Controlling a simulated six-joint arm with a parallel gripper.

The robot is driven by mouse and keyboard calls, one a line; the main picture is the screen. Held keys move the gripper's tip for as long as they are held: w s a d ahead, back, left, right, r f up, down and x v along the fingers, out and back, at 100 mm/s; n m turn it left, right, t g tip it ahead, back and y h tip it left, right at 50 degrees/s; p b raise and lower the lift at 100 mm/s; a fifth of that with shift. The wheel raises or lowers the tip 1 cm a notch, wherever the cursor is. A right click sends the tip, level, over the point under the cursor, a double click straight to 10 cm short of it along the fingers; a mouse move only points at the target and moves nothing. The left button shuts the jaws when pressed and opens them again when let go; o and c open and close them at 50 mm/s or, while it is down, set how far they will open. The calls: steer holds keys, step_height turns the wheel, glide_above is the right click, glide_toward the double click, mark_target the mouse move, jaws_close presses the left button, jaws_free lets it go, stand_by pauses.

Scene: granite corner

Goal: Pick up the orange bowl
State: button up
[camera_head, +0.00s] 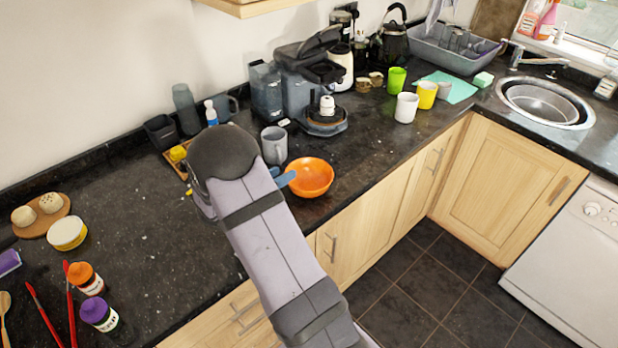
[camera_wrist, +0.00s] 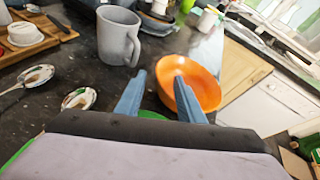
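The orange bowl (camera_head: 313,180) sits near the front edge of the dark counter, right of a grey mug. In the wrist view the bowl (camera_wrist: 200,84) is ahead and to the right. My gripper (camera_head: 284,176) is at the bowl's left side, its blue fingers partly hidden by my arm. In the wrist view my gripper (camera_wrist: 160,77) is open, with a clear gap between the fingers. The right finger overlaps the bowl's near left part, and the left finger is left of the bowl. I cannot tell whether either finger touches it.
The grey mug (camera_head: 274,145) stands close behind the gripper; it also shows in the wrist view (camera_wrist: 118,36). A coffee machine (camera_head: 307,75) stands behind. A white cup (camera_head: 406,108) and a green cup (camera_head: 396,80) are further right. The counter's front edge is close to the bowl.

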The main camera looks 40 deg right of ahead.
steer(key=shift+p+x, duration=0.3)
steer(key=shift+x, duration=1)
jaws_close()
steer(key=shift+r, duration=0.1)
step_height(320, 180, up, 10)
steer(key=b, duration=0.2)
